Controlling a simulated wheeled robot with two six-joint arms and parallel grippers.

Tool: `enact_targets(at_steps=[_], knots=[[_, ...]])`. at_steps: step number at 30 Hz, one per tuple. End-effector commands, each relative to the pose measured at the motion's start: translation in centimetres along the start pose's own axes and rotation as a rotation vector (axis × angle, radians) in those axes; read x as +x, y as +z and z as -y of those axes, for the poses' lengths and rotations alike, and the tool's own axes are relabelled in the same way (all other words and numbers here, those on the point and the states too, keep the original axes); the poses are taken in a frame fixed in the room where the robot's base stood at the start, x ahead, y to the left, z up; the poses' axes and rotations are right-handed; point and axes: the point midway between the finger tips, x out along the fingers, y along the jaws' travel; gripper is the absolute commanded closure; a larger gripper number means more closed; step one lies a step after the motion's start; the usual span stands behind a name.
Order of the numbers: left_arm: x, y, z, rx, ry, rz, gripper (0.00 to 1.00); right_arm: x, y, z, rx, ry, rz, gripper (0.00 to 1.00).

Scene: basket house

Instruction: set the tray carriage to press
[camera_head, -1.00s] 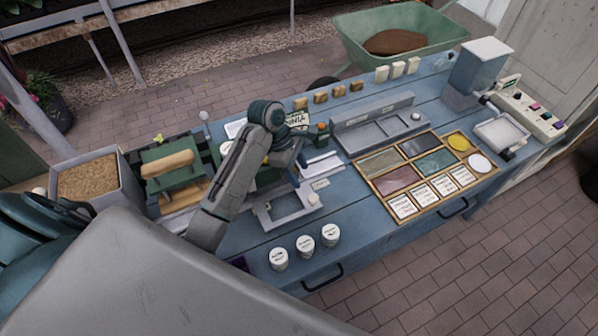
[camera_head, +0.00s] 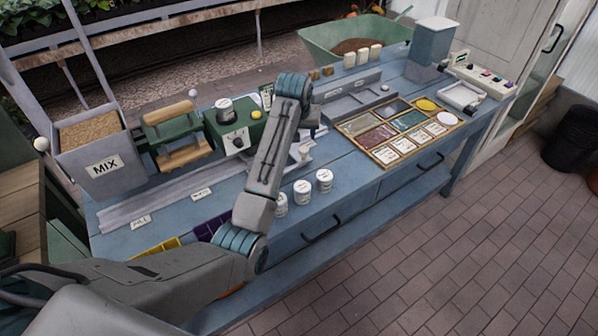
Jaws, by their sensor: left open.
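The tray carriage (camera_head: 290,168) is a pale grey frame on the bench, mostly hidden behind my left arm. A pale knob (camera_head: 304,151) shows at its right side. The carriage is toward the right end of these rails. My left gripper (camera_head: 313,126) is open, above and behind the knob and apart from it; its fingers are small and partly hidden by my forearm. My right gripper is out of view.
A hopper marked MIX (camera_head: 103,167) stands at the left, beside a green press with wooden handles (camera_head: 172,112) and a green box with a dial (camera_head: 236,140). Several white pots (camera_head: 302,191) stand near the front edge. A sectioned wooden tray (camera_head: 365,122) lies right.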

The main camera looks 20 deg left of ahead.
Motion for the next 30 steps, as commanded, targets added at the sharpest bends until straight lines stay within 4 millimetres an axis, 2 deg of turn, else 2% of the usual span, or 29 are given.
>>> enact_targets(at_steps=[3,6,18,21,30], knots=[[0.2,-0.5,-0.2,0.052,-0.013,-0.009,0.49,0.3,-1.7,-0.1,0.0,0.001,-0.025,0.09],[0.8,-0.6,-0.1,0.06,-0.015,-0.009,0.49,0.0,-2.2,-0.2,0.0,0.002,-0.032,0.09],[8.0,-0.5,0.0,0.057,-0.015,-0.006,0.49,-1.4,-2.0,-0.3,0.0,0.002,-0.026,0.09],[9.3,-0.6,0.0,0.057,-0.014,-0.008,0.49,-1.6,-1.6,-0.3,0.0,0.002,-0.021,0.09],[10.8,-0.6,0.0,0.056,-0.013,-0.01,0.49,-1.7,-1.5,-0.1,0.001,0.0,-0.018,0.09]])
